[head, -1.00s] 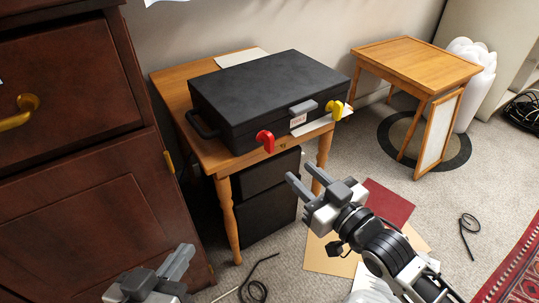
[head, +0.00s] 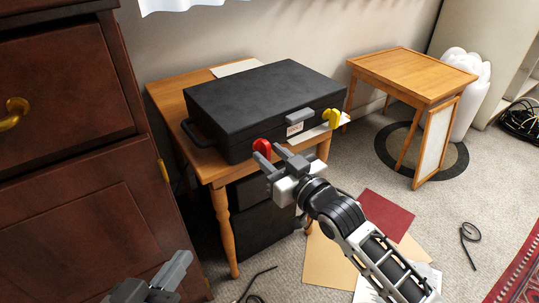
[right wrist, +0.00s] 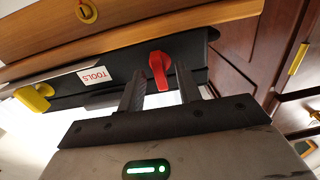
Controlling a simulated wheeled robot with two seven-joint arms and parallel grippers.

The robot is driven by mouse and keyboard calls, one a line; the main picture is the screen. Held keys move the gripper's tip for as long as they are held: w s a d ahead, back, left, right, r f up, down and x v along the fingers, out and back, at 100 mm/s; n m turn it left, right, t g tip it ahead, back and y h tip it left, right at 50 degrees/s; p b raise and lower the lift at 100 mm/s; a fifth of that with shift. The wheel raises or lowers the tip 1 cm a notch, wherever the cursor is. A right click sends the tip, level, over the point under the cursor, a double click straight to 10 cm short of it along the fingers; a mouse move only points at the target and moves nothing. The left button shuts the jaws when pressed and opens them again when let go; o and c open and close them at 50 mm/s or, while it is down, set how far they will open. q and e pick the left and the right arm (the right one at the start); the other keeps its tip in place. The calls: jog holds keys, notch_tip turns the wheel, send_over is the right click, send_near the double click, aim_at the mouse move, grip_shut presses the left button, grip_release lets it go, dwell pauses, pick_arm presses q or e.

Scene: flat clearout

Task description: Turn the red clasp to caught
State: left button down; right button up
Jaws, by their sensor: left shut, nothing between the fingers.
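The black case (head: 255,98) lies closed on a small wooden table. The red clasp (head: 262,147) is on its front, left of the label; it also shows in the right wrist view (right wrist: 159,66). The yellow clasp (head: 331,118) is on the front's right end and shows in the right wrist view (right wrist: 35,97). My right gripper (head: 268,154) is open at the red clasp. In the right wrist view the clasp shows between its fingertips (right wrist: 160,77); I cannot tell if they touch it. My left gripper (head: 178,268) is shut and empty, low at the left.
The wooden table (head: 170,95) has a narrow top around the case. A dark red cabinet (head: 75,215) stands close on the left. A second small table (head: 415,72) is at the right. Papers (head: 385,212) lie on the carpet below my right arm. A grey handle (head: 300,114) sits between the clasps.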

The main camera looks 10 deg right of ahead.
grip_shut()
jog(key=shift+r+m+p, duration=0.15)
jog(key=shift+m+p, duration=1.05)
jog(key=shift+m, duration=0.2)
jog(key=shift+m+p, duration=0.4)
jog(key=shift+m, duration=0.5)
jog(key=shift+f, duration=0.2)
